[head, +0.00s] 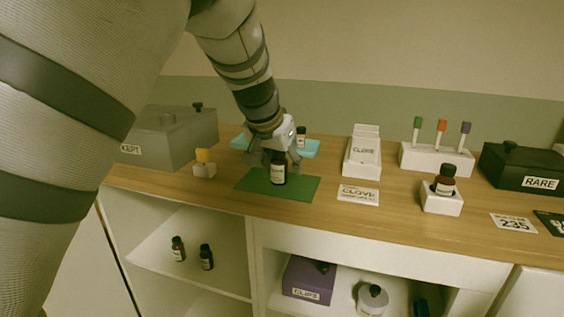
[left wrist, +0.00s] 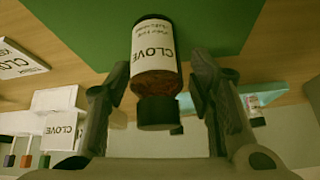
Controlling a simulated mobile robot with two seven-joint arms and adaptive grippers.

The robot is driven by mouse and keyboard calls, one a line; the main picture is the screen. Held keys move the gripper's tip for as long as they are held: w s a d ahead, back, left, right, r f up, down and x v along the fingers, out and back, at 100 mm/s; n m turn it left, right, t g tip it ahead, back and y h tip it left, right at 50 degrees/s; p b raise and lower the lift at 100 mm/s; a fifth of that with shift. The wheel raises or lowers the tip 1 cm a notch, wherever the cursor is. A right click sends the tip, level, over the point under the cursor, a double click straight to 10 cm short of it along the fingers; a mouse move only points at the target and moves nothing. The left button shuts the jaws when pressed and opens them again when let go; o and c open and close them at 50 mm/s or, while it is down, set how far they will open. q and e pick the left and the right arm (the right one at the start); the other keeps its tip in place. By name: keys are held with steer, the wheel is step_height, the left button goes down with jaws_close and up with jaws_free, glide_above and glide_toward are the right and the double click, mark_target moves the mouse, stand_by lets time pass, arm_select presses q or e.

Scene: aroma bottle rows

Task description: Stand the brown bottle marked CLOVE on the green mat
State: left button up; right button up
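The brown bottle marked CLOVE (head: 278,175) is upright at the green mat (head: 305,188) and appears to stand on it. In the left wrist view the bottle (left wrist: 153,55) shows its CLOVE label and dark cap against the green mat (left wrist: 215,25). My left gripper (head: 277,160) is over the mat, with its fingers on either side of the bottle. In the left wrist view the left gripper (left wrist: 158,75) looks open, with a clear gap at the right finger and a very narrow one at the left. My right gripper is not in view.
A teal tray (head: 308,149) with a small bottle lies behind the mat. A grey KEPT box (head: 170,140) and a yellow-topped block (head: 204,163) are left. A CLOVE card (head: 358,195), white CLOVE holder (head: 362,155) and white stand with a bottle (head: 441,203) are right.

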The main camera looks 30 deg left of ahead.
arm_select(q)
steer(key=shift+d+r, duration=0.1)
steer(key=shift+r, duration=0.25)
steer(key=a+v, duration=0.1)
steer(key=v, duration=1)
steer(key=shift+s+d+r, duration=0.2)
steer(key=shift+d, duration=0.3)
